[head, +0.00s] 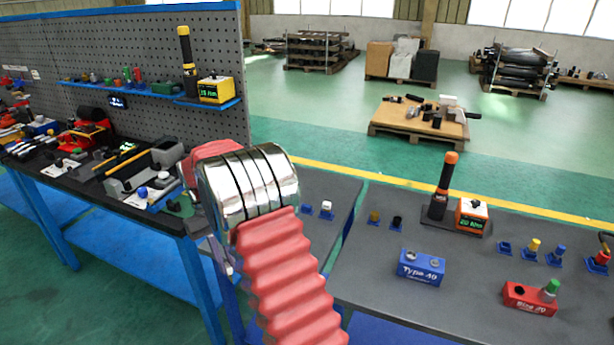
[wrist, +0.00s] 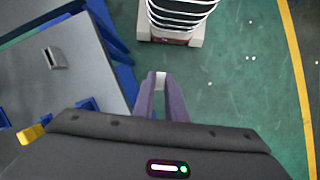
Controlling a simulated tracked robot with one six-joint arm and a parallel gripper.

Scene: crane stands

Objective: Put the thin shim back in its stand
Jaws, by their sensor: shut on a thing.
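In the wrist view, my gripper (wrist: 161,84) is shut on a small pale piece, the thin shim (wrist: 161,78), which shows between the fingertips. The gripper hangs over green floor, to the right of a grey table's edge. A small grey block with a dark slot (wrist: 55,57) stands on that table and looks like the shim's stand. It is apart from the gripper, with nothing seen in its slot. In the head view, only part of my gripper (head: 227,264) shows beside my arm; the shim is too small to tell there and the slotted block is not clearly seen.
The grey table (wrist: 105,75) has a blue frame. Small blue stands (wrist: 86,104) and a yellow piece (wrist: 32,134) are near the wrist view's lower left. In the head view, a blue Type 40 block (head: 421,268) and a red block (head: 528,300) stand on the right table.

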